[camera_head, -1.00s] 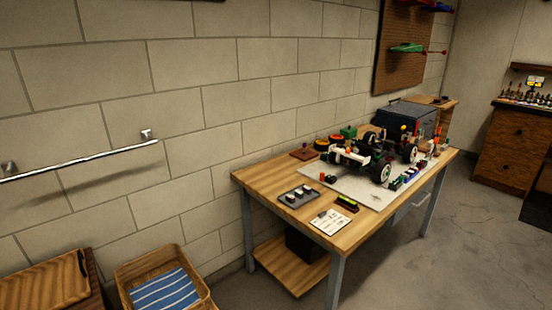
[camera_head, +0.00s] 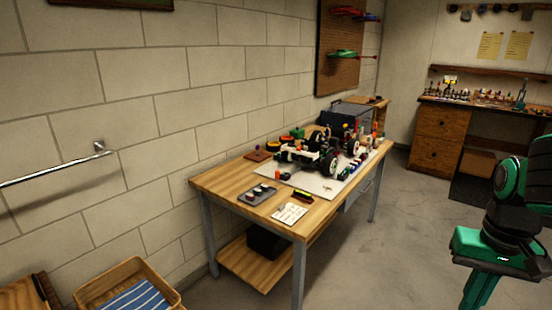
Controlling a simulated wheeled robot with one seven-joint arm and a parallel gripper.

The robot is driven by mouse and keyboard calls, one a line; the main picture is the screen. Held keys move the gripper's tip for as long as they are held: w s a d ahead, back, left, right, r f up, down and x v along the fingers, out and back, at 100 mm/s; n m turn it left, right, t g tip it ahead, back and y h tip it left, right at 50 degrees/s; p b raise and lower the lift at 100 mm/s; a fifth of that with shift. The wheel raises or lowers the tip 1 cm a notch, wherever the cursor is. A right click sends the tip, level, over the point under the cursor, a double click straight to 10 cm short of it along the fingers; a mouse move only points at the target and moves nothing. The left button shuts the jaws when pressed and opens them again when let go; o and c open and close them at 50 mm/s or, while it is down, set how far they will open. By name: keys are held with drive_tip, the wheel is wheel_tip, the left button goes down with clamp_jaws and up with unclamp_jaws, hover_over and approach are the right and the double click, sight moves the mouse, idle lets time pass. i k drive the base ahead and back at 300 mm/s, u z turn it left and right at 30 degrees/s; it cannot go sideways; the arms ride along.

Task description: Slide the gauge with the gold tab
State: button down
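No gauge with a gold tab can be made out surely at this distance. A small dark item with a yellowish strip (camera_head: 303,196) lies on the wooden workbench (camera_head: 225,186), behind a white printed card (camera_head: 290,214). A dark grey tray (camera_head: 257,194) with a few small pieces is left of it. My green and black arm stands at the right edge, well apart from the workbench. Its lower end (camera_head: 495,255) is cut by the frame, and no pair of fingertips can be made out.
A model racecar (camera_head: 315,155) stands on a pale mat (camera_head: 300,180) among small parts. A dark toolbox (camera_head: 343,116) is behind it. A basket (camera_head: 122,285) is at lower left. The grey floor (camera_head: 400,240) right of the workbench is clear up to my arm.

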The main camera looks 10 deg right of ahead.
sight(277, 157)
drive_tip(key=u, duration=0.1)
drive_tip(key=i, duration=1)
drive_tip(key=z, duration=0.55)
drive_tip(key=k, duration=0.6)
drive_tip(key=z, duration=1)
drive_tip(key=k, duration=0.75)
drive_tip(key=z, duration=0.6)
drive_tip(key=i, duration=1.9)
drive_tip(key=u, duration=0.3)
drive_tip(key=i, duration=1.2)
drive_tip(key=u, duration=0.3)
